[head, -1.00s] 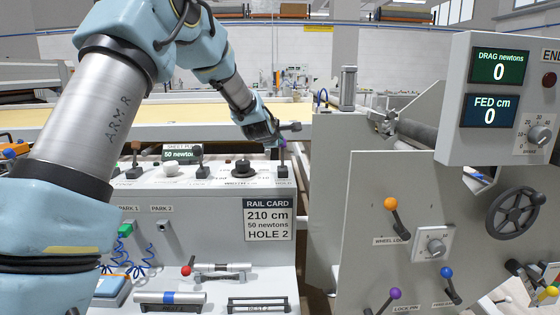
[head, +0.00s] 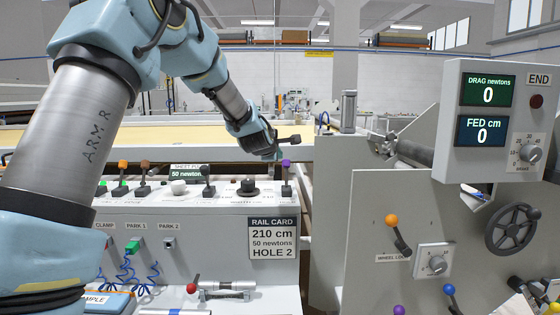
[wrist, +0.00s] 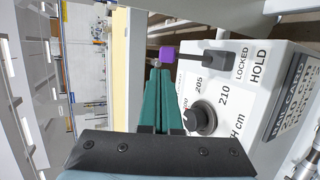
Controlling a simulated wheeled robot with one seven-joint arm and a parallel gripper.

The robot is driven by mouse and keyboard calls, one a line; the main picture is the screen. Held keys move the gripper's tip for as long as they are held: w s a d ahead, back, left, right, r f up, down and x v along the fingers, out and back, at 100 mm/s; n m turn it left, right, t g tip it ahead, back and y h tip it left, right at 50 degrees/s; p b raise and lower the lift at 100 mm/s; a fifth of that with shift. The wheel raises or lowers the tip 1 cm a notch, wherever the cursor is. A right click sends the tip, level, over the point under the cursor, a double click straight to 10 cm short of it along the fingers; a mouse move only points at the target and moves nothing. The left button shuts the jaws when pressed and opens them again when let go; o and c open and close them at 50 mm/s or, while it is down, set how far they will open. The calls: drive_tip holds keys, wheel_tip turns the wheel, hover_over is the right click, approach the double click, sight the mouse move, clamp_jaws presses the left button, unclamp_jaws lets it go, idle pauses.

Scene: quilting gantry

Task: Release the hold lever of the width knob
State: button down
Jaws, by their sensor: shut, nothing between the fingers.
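The hold lever has a purple knob (head: 286,163) on a dark stem and stands at the right end of the grey console, about upright. In the wrist view its purple knob (wrist: 168,54) and black stem show beside the words LOCKED and HOLD. The black width knob (head: 248,187) is left of it; in the wrist view the knob (wrist: 200,118) sits by the marks 205 and 210. My gripper (head: 277,156) is shut and empty, just left of the purple knob. In the wrist view its green fingertips (wrist: 159,68) are close to the knob; I cannot tell whether they touch.
More levers (head: 123,175) and a white knob (head: 179,187) line the console top to the left. A rail card (head: 272,238) reading 210 cm, HOLE 2 is on the front. A grey panel with a handwheel (head: 513,220) stands to the right. Room above the console is open.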

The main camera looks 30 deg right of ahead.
drive_tip(key=b+v, duration=0.1)
drive_tip(key=v, duration=0.5)
drive_tip(key=shift+s+a+r, duration=0.15)
drive_tip(key=shift+a+r, duration=0.1)
drive_tip(key=shift+r, duration=0.15)
drive_tip(key=s+a+f+m+g+y+p, duration=0.25)
drive_tip(key=a+f, duration=0.25)
drive_tip(key=a, duration=0.7)
drive_tip(key=s+a+f+m+g+y+p, duration=0.1)
drive_tip(key=s+a+f+m+y, duration=0.25)
drive_tip(key=a, duration=0.85)
drive_tip(key=s+a+f+m+g+y+p, duration=0.1)
drive_tip(key=s+a+f+m+g, duration=0.1)
drive_tip(key=s+a, duration=0.5)
drive_tip(key=s+a+f+m+g+y+p, duration=0.1)
drive_tip(key=s+a+f+m+g, duration=0.2)
drive_tip(key=s+a, duration=0.4)
drive_tip(key=a+f+m, duration=0.1)
drive_tip(key=a, duration=0.2)
drive_tip(key=shift+s+a+f+y, duration=0.3)
drive_tip(key=shift+s+a+f, duration=0.05)
drive_tip(key=shift+a, duration=0.05)
